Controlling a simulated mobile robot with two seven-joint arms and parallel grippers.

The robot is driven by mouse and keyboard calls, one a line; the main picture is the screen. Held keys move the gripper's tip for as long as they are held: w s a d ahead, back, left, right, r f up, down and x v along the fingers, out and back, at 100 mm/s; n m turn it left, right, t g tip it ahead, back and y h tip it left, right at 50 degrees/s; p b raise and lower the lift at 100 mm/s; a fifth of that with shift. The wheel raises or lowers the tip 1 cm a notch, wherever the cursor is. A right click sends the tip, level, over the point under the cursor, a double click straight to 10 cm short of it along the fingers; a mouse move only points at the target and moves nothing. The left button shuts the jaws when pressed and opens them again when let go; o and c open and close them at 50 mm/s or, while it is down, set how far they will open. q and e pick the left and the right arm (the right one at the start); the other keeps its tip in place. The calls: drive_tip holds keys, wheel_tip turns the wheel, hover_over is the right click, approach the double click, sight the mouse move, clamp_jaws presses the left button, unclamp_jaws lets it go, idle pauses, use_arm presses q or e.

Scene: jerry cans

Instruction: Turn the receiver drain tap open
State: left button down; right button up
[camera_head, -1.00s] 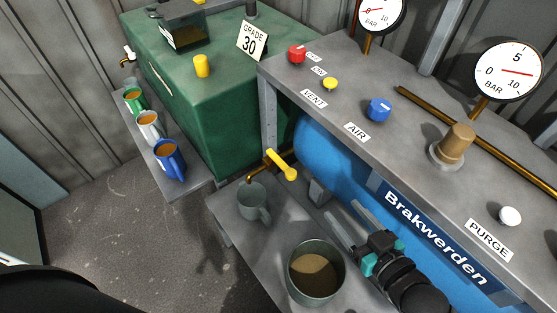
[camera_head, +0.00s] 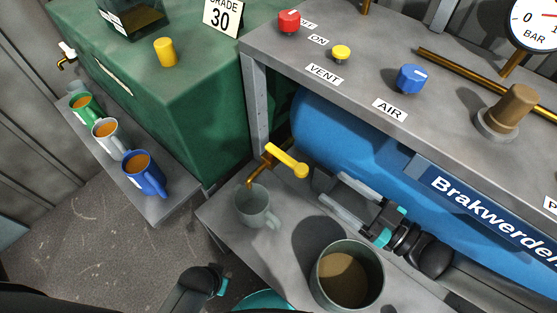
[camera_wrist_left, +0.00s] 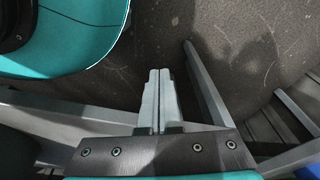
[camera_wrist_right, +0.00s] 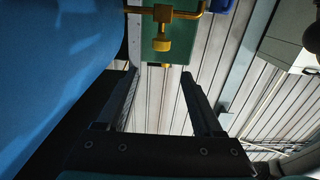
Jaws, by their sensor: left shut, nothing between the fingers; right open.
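The receiver drain tap is a brass pipe with a yellow lever handle (camera_head: 286,160), below the bench at the left end of the blue receiver (camera_head: 345,140). It also shows at the top of the right wrist view (camera_wrist_right: 162,30). A grey mug (camera_head: 256,206) stands under its spout. My right gripper (camera_head: 332,195) is open and empty, its fingers pointing toward the tap, a little short of the handle. My left arm shows at the bottom of the head view. My left gripper (camera_wrist_left: 160,75) is shut and empty in the left wrist view, over the floor.
A pot of brown liquid (camera_head: 347,275) stands on the low shelf near my right gripper. A bench with red, yellow and blue knobs (camera_head: 410,78) overhangs the receiver. A green tank (camera_head: 180,100) and a ledge of several mugs (camera_head: 145,174) are at left.

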sight(296, 166)
drive_tip(key=b+x, duration=0.1)
drive_tip(key=x, duration=0.3)
drive_tip(key=f+b+x, duration=0.1)
drive_tip(key=b+x, duration=0.1)
drive_tip(key=x, duration=0.3)
drive_tip(key=f+b+x, duration=0.1)
drive_tip(key=b+x, duration=0.1)
drive_tip(key=x, duration=0.2)
drive_tip(key=shift+w+a+f, duration=0.15)
drive_tip(key=shift+w+a, duration=0.1)
drive_tip(key=shift+a, duration=0.1)
use_arm(q)
drive_tip(key=w+d+r+t, duration=0.1)
drive_tip(key=w+r, duration=0.4)
drive_tip(key=r, duration=0.6)
drive_tip(key=shift+w+d+t+b, duration=0.3)
drive_tip(key=shift+w+d+b, duration=0.05)
drive_tip(key=shift+w+b, duration=0.05)
use_arm(e)
drive_tip(key=shift+w+a, duration=0.4)
drive_tip(key=shift+a, duration=0.2)
use_arm(q)
drive_tip(key=shift+f, duration=0.1)
use_arm(e)
clamp_jaws()
